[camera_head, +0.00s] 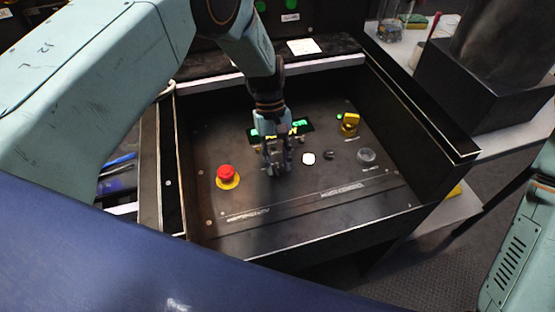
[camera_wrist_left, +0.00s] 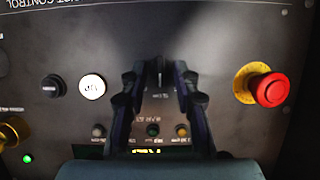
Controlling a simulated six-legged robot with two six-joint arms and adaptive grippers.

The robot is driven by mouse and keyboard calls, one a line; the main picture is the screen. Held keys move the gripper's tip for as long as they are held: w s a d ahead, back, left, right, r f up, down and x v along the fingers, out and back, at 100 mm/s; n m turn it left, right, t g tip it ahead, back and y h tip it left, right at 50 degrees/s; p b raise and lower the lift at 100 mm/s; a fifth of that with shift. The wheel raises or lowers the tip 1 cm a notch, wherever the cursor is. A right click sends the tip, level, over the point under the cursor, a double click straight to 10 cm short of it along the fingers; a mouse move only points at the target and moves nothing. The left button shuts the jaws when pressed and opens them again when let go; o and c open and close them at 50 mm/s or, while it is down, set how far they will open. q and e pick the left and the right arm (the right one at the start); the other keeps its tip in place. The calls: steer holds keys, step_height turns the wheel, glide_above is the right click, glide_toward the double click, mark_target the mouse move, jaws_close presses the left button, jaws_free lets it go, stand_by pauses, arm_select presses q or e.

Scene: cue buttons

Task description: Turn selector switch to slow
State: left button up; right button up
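My left gripper (camera_head: 276,168) points down at the dark control panel (camera_head: 215,150) and is low over its middle. In the left wrist view its two fingers (camera_wrist_left: 160,78) are apart. A small black selector switch (camera_wrist_left: 159,72) shows between the fingertips, its handle roughly upright in the picture. In the head view the gripper hides the switch. My right gripper is out of view; only part of my right arm shows at the lower right.
A red emergency button (camera_head: 226,174) is left of the gripper. To the right are a white button (camera_head: 308,159), a black button (camera_head: 329,155), a clear round button (camera_head: 367,156) and a yellow part (camera_head: 350,121). A lit display (camera_head: 299,127) lies behind. Raised walls (camera_head: 425,110) border the panel.

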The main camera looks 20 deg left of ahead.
arm_select(q)
steer(key=shift+r, duration=0.1)
steer(key=v, duration=1.2)
